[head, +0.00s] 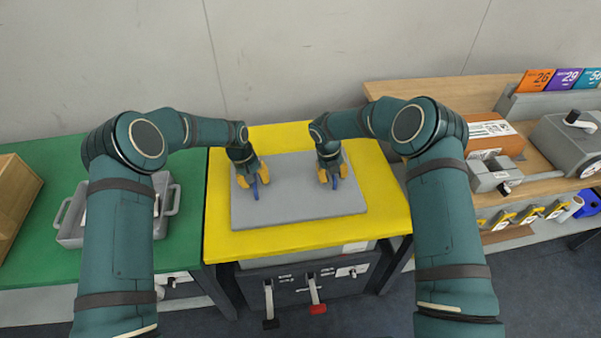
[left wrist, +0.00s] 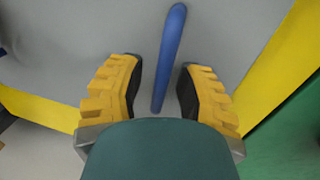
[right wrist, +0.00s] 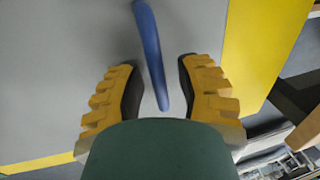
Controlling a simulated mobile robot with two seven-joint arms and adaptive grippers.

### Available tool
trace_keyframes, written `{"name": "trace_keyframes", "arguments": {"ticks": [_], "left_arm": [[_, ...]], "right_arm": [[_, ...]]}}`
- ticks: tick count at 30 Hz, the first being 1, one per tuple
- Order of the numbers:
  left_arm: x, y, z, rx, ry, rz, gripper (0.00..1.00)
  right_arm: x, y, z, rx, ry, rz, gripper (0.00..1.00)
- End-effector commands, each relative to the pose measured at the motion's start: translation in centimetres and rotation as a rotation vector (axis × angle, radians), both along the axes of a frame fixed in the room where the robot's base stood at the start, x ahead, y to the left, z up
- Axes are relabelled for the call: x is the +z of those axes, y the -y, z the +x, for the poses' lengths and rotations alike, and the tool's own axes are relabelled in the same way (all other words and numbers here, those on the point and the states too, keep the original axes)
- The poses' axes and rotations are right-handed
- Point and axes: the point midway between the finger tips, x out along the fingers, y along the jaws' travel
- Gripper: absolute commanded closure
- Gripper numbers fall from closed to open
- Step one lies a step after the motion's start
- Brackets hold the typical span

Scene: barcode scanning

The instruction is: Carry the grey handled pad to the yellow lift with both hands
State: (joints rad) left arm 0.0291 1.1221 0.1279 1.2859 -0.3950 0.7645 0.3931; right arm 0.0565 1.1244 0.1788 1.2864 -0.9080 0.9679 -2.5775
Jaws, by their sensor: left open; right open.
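The grey pad (head: 290,205) lies flat on the yellow lift (head: 385,215), with a yellow border showing around it. It has two blue handles. My left gripper (head: 252,182) is over the pad's left part, and its open fingers stand on either side of the left blue handle (left wrist: 170,55). My right gripper (head: 332,177) is over the right part, open, with the right blue handle (right wrist: 151,55) between its fingers. In both wrist views gaps show between handle and fingers. The wrists hide part of each handle.
A green table (head: 190,220) with a grey tray (head: 72,225) and a wooden box (head: 14,195) is on the left. A wooden bench (head: 450,95) on the right carries an orange-brown box (head: 492,138) and grey devices. Levers (head: 315,295) stick out at the lift's front.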

Motion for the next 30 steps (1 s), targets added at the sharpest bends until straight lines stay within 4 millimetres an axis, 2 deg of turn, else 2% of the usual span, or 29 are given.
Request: {"name": "trace_keyframes", "arguments": {"ticks": [5, 15, 21, 26, 30], "left_arm": [[0.9, -0.2, 0.0, 0.0, 0.002, 0.0, 0.66], [7.3, -1.5, 0.0, 0.001, 0.005, 0.0, 0.66], [10.4, -2.1, -0.1, 0.0, 0.003, 0.001, 0.66], [11.6, -2.3, -0.2, -0.001, 0.0, 0.0, 0.66], [11.8, -2.3, -0.2, 0.0, 0.0, 0.0, 0.66]], "right_arm": [[0.0, 0.0, 0.0, 0.0, 0.0, 0.0, 0.66], [0.0, 0.0, 0.0, 0.0, 0.0, 0.0, 0.66], [0.0, 0.0, 0.0, 0.0, 0.0, 0.0, 0.66], [0.0, 0.0, 0.0, 0.0, 0.0, 0.0, 0.66], [0.8, -0.1, 0.0, 0.0, 0.002, 0.0, 0.66]]}}
